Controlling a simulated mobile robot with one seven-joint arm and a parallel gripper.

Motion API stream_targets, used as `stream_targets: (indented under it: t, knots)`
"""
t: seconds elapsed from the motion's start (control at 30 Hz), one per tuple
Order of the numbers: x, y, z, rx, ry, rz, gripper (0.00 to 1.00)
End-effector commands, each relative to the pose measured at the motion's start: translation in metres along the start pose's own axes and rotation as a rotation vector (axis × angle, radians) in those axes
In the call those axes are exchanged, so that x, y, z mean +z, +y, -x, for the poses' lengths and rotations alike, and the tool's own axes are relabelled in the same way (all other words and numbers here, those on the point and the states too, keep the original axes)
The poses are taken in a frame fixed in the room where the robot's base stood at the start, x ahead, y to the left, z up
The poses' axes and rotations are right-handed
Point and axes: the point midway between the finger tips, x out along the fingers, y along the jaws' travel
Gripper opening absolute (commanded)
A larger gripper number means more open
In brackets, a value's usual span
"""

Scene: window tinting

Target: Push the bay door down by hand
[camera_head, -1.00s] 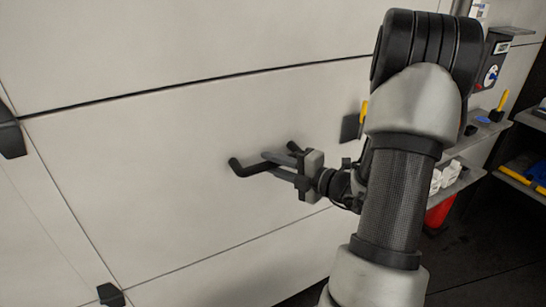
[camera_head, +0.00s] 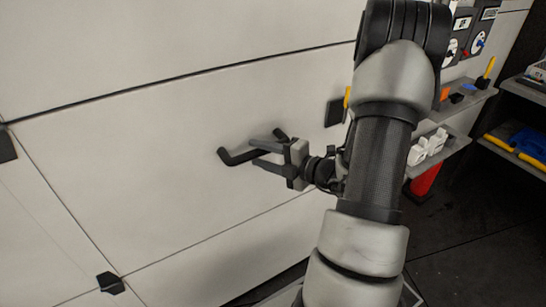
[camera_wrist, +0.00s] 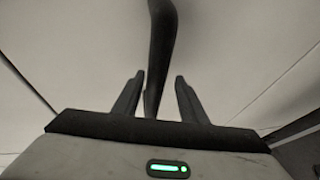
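The bay door (camera_head: 120,170) fills the left and middle of the head view as pale panels with dark seams. A black bar handle (camera_head: 238,156) sticks out from its panel. My gripper (camera_head: 258,152) is at this handle, reaching in from the right. In the wrist view, the handle (camera_wrist: 162,45) runs between my two fingers, with a gap to each finger. My gripper (camera_wrist: 160,97) is open there. Whether a finger touches the bar farther along cannot be told. My arm hides part of the door's right side.
On the right are control boxes (camera_head: 470,35) and a grey shelf (camera_head: 450,145) with white bottles (camera_head: 427,147). A red object (camera_head: 424,180) is below. A dark rack (camera_head: 520,90) stands at the far right. Dark floor (camera_head: 460,240) is open at lower right.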

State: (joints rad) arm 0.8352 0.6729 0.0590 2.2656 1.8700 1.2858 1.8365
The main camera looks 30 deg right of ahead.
Motion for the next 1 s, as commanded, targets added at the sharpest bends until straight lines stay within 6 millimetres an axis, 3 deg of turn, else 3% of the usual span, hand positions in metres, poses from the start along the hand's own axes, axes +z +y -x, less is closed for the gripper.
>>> stream_targets:
  t: [0.17,0.7,1.0]
  knots:
    - [0.001,0.002,0.024,0.000,-0.005,-0.001,0.39]
    - [0.000,0.000,0.148,-0.002,-0.005,-0.003,0.39]
    - [-0.001,-0.001,0.172,-0.004,0.000,-0.002,0.39]
